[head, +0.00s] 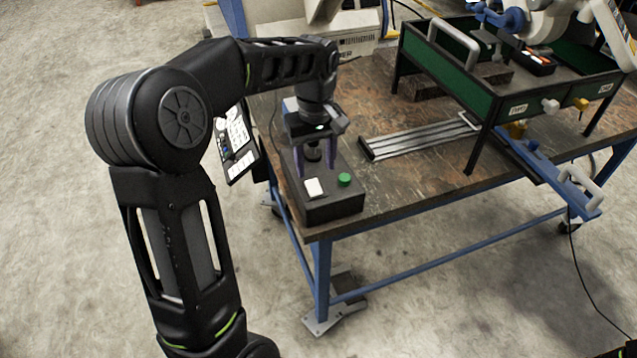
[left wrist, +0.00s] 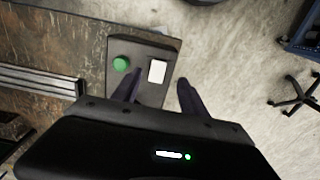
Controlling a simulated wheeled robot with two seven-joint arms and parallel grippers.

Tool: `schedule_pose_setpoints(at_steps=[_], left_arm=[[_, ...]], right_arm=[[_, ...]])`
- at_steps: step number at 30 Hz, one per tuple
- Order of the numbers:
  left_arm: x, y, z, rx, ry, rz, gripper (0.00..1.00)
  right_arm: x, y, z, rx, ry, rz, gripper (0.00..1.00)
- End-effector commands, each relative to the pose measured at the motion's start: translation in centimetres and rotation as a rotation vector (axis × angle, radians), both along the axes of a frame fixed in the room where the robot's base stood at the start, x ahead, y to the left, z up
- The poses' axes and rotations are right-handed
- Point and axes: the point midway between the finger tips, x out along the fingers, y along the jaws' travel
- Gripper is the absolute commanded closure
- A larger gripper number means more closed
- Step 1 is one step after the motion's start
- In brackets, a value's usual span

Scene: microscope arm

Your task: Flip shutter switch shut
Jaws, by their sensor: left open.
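A dark control box (head: 335,208) sits at the table's near left corner in the head view. On its top are a white rocker switch (head: 314,188) and a green round button (head: 344,180). My left gripper (head: 315,174) is open and points down over the box, its two fingers apart. In the left wrist view the white switch (left wrist: 157,71) and green button (left wrist: 121,64) show past the fingers (left wrist: 158,84). The white switch lies between the finger lines. Whether the fingers touch the box, and which way the switch is tipped, I cannot tell. My right gripper is not in view.
A grey metal rail piece (head: 420,137) lies on the worn table (head: 405,190). A green-sided rack (head: 450,75) stands at the back right. A panel with white controls (head: 236,140) hangs at the table's left side. Open floor lies left of the table.

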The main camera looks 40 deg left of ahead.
Motion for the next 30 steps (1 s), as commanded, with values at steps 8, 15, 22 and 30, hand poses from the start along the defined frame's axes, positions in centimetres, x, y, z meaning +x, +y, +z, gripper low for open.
schedule_pose_setpoints(at_steps=[8,15,22,30], left_arm=[[0.0,-0.1,-1.3,-0.001,0.003,-0.003,0.49],[-0.1,-0.1,-4.9,-0.003,0.004,-0.003,0.49],[0.0,-0.1,-7.6,-0.002,0.003,-0.004,0.49],[0.1,-0.1,-8.0,-0.001,0.000,-0.004,0.49]], right_arm=[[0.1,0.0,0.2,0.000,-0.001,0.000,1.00],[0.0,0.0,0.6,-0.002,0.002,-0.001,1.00],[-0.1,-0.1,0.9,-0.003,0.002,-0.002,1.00],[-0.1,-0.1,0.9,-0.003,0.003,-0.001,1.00]])
